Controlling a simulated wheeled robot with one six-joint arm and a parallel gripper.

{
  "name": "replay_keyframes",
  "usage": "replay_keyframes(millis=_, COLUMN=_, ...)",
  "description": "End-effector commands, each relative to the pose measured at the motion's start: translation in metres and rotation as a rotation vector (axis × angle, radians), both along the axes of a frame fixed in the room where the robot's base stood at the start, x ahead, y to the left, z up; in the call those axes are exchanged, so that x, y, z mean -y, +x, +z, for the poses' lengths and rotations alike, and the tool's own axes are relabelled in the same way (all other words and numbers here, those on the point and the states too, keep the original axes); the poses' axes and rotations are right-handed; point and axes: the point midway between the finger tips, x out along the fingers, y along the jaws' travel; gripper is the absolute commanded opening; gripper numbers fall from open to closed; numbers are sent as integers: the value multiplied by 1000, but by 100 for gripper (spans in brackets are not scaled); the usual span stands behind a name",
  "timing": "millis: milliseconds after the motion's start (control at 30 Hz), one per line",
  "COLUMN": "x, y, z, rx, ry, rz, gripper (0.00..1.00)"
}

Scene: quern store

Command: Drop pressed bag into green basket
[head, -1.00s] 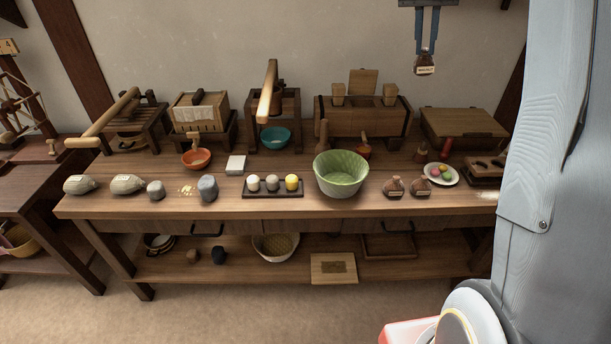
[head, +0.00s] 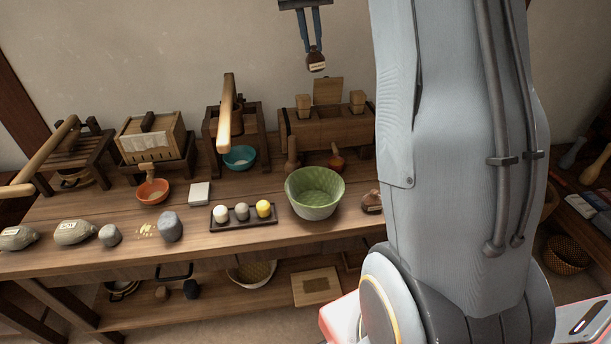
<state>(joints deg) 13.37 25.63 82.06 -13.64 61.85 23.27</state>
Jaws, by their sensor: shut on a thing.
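My gripper (head: 312,46) is at the top of the head view, fingers pointing down. It is shut on a small brown bag (head: 316,62) with a pale label; the label is too small to read. The green basket (head: 315,193) stands on the table below it in the picture, round, open at the top and empty as far as I can see. The bag hangs in the air, well apart from the basket.
My arm covers the table's right part. A similar brown bag (head: 371,202) shows partly beside it. A dark tray (head: 230,226) with three balls is left of the basket. A wooden box (head: 328,125) stands behind. A wooden press with a long handle (head: 227,112) rises at back left.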

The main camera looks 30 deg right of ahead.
Motion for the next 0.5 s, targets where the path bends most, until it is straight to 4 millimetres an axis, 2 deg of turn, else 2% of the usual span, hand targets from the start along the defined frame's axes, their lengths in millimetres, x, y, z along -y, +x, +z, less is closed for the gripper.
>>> replay_keyframes(millis=167, x=-6, y=-35, z=-53, rx=-12, ry=3, rz=-23, gripper=0)
replay_keyframes(millis=300, x=-25, y=-78, z=-105, rx=-11, ry=3, rz=-13, gripper=0)
replay_keyframes(millis=400, x=-41, y=-111, z=-134, rx=-9, ry=3, rz=1, gripper=0)
replay_keyframes(millis=500, x=-54, y=-139, z=-154, rx=-6, ry=3, rz=12, gripper=0)
